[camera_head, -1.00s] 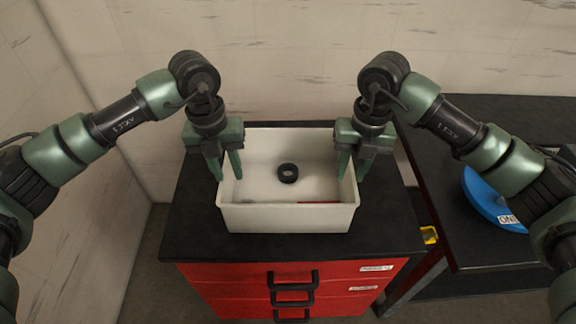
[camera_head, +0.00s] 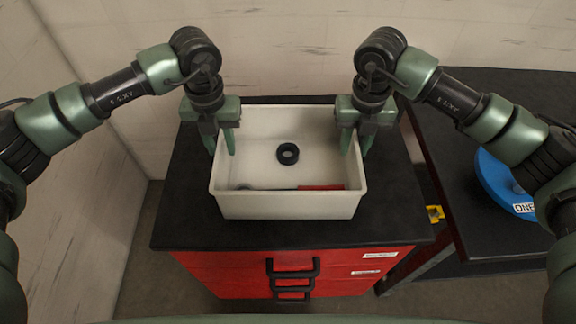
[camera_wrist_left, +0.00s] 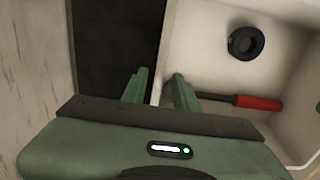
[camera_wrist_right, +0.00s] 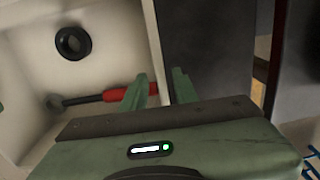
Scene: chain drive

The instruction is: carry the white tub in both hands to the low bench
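The white tub (camera_head: 290,206) is over the black top of a red drawer cabinet in the head view. It looks level; I cannot tell whether its base touches the top. It holds a black ring (camera_head: 288,153) and a red-handled tool (camera_head: 322,187).
The red drawer cabinet (camera_head: 220,262) has black handles at its front. A black table (camera_head: 465,215) stands close on the right, with a blue disc (camera_head: 492,180) lying on it. A small yellow item (camera_head: 435,213) shows in the gap between. Walls stand behind and on the left.

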